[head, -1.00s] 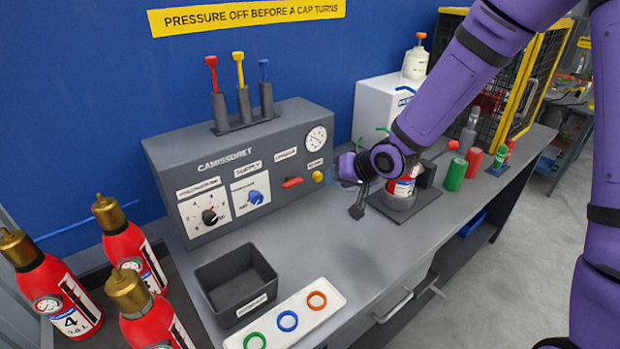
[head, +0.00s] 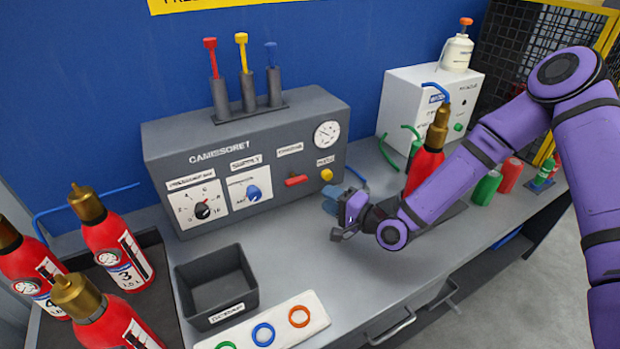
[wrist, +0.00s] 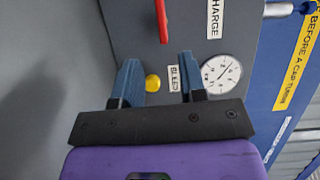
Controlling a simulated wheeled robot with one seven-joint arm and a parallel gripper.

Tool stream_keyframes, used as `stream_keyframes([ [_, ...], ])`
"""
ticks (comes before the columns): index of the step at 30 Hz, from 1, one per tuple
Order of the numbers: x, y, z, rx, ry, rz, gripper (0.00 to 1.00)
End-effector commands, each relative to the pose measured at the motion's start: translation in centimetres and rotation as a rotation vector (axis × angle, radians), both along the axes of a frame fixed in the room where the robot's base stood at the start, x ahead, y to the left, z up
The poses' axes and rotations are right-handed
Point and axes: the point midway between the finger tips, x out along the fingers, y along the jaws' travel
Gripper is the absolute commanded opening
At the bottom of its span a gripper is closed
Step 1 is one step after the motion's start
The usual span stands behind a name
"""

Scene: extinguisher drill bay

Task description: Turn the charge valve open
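The charge valve is a red lever (head: 296,180) on the front of the grey panel (head: 330,165), under a label. In the head view it lies roughly level. In the wrist view the red lever (wrist: 162,20) shows at the top, beside the CHARGE label (wrist: 215,15), beyond my fingertips. My gripper (head: 338,196) is in front of the panel's right end, right of and below the lever. In the wrist view my gripper (wrist: 158,66) is open with nothing between its blue fingers. The yellow bleed button (wrist: 152,83) shows between them, farther off.
The gauge (head: 327,134) sits above the yellow button. A blue supply knob (head: 254,192) and a pressure selector (head: 203,211) are left of the lever. A red extinguisher (head: 424,172) stands behind my arm. A black bin (head: 217,290) and ring tray (head: 312,303) are in front.

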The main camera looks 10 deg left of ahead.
Motion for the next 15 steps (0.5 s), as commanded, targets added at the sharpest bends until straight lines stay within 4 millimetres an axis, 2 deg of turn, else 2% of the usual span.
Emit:
stream_keyframes([
  [8, 0.3, 1.1, -0.1, 0.042, 0.012, -0.006, 0.38],
  [15, 2.2, 4.4, -0.1, 0.04, 0.011, -0.005, 0.38],
])
